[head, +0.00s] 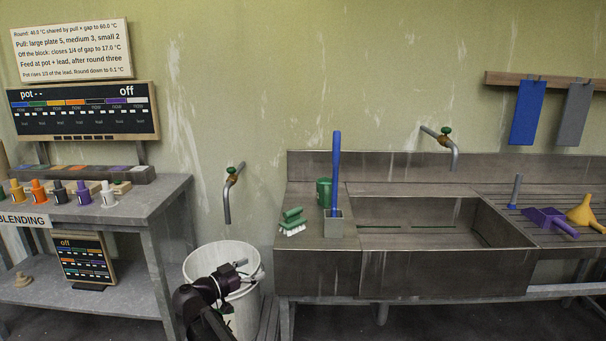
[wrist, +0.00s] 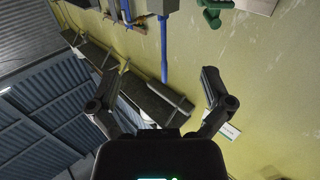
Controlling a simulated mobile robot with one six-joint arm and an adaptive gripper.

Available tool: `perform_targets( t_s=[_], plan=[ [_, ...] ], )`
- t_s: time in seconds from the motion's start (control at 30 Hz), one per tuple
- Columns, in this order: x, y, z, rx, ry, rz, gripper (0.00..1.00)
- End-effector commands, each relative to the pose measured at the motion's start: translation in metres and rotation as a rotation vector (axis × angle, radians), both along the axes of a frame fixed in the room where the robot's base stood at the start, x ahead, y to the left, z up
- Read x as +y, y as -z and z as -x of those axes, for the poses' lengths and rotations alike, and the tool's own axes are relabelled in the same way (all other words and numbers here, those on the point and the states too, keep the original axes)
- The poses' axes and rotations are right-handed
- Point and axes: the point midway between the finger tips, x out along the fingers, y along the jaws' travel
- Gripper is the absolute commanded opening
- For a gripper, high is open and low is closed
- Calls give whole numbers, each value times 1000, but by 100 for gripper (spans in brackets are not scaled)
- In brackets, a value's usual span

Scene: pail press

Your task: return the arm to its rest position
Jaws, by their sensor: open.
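My gripper (head: 251,270) is at the lower middle of the head view, in front of the white pail (head: 207,257) and over part of its rim. Its dark body covers the pail's lower left side. In the wrist view the two fingers of my gripper (wrist: 158,82) stand wide apart with nothing between them. I cannot tell from the head view whether the fingers touch the pail.
A grey bench (head: 160,190) with several small coloured pots stands left. A metal sink (head: 430,265) stands right, holding a green brush (head: 292,218) and a blue-handled tool (head: 336,170). A tap (head: 230,190) hangs above the pail. The wrist view shows wall and roof.

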Motion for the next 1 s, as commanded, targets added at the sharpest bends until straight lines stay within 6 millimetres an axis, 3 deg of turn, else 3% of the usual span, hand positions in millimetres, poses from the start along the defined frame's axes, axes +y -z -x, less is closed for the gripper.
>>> perform_targets(
  t_s=[0.27,0.53,0.77,1.0],
  plan=[
    [-31,15,-1,107,35,-11,100],
    [-77,39,2,284,78,-37,100],
    [-143,74,15,547,110,-94,100],
    [-211,116,44,876,75,-203,100]
  ],
)
